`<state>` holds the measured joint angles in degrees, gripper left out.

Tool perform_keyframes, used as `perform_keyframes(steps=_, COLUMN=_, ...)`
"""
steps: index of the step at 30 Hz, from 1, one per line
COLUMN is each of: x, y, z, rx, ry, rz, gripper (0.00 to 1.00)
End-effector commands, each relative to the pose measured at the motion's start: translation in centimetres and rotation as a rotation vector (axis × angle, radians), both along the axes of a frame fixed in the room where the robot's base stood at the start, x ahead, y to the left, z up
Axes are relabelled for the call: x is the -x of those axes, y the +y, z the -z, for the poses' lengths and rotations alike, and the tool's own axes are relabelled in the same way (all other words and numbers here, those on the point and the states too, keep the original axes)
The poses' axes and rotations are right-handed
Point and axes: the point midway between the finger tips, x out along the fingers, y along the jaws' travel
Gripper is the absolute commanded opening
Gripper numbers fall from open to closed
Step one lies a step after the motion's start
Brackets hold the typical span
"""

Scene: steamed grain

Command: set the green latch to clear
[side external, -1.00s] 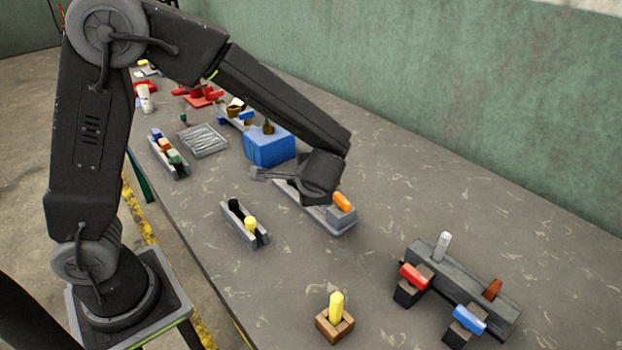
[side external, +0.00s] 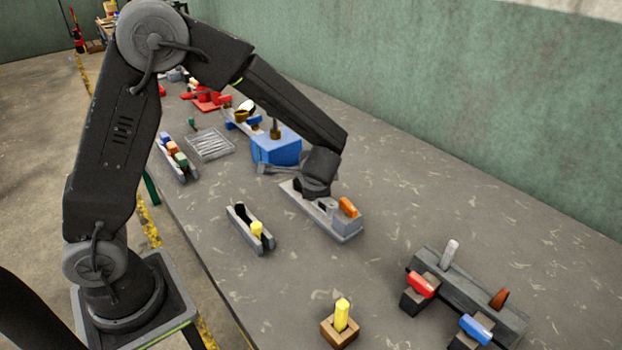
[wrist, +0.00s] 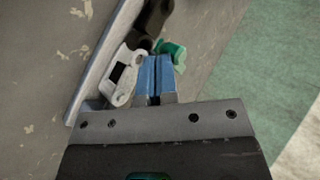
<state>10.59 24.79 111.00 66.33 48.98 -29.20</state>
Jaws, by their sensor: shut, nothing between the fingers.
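The green latch (wrist: 172,54) shows in the wrist view just beyond and right of my fingertips, partly hidden. In the side external view I cannot make it out behind my wrist. My gripper (wrist: 155,62) has blue fingers that are shut together and empty. Their tips are close to the green piece; I cannot tell if they touch. A light grey bracket with a slot (wrist: 122,76) stands just left of the fingers. In the side external view my gripper is low over a long grey base plate (side external: 336,232), which carries an orange handle (side external: 348,207) at its near end.
A blue box (side external: 276,147) stands behind the plate. A grey holder with a yellow peg (side external: 257,229) lies to the left. A wooden block with a yellow peg (side external: 342,315) is in front. A grey rack with red and blue handles (side external: 470,290) is at right.

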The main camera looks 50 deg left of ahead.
Motion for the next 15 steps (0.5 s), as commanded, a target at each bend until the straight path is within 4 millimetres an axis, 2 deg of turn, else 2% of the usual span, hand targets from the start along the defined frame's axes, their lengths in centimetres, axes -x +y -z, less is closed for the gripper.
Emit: perform_keyframes(steps=15, x=0.4, y=1.4, z=-0.1, rx=-0.003, ry=-0.001, rz=0.149, gripper=0.0)
